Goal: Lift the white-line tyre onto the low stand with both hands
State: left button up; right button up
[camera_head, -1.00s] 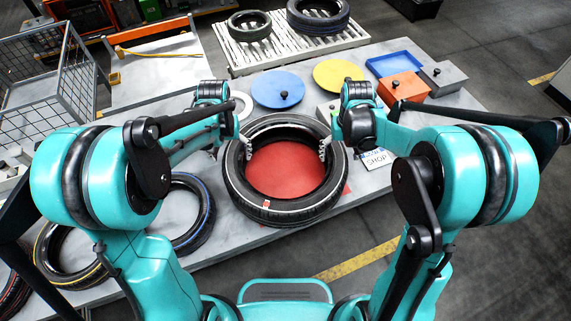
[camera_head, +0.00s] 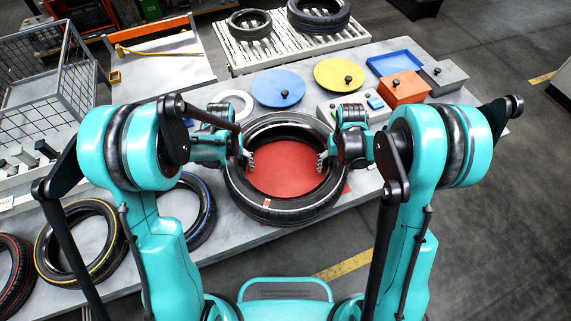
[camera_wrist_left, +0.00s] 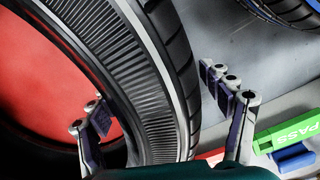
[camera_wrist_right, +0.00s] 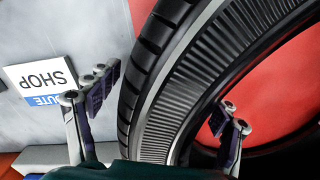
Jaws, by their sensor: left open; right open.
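The white-line tyre (camera_head: 236,190), black with a pale line round its side, lies flat at the middle of the table. A red round surface (camera_head: 285,168) fills its hole; whether the tyre rests on it or around it I cannot tell. My left gripper (camera_wrist_left: 160,108) is open and straddles the tyre's left wall, one finger inside the hole and one outside. My right gripper (camera_wrist_right: 165,100) is open and straddles the right wall in the same way. In both wrist views the fingers stand apart from the rubber. The tyre's underside is hidden.
Yellow-line (camera_head: 47,262) and blue-line (camera_head: 208,215) tyres lie at left. Blue (camera_head: 279,88) and yellow (camera_head: 340,73) discs, an orange box (camera_head: 404,90) and a blue tray (camera_head: 398,63) are behind. A SHOP sign (camera_wrist_right: 45,80) and green PASS block (camera_wrist_left: 288,134) lie beside the tyre.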

pick_arm(q)
grip_shut()
pick_arm(e)
grip_shut()
pick_arm(q)
jog(key=shift+r, duration=0.15)
pick_arm(e)
jog(key=shift+r, duration=0.2)
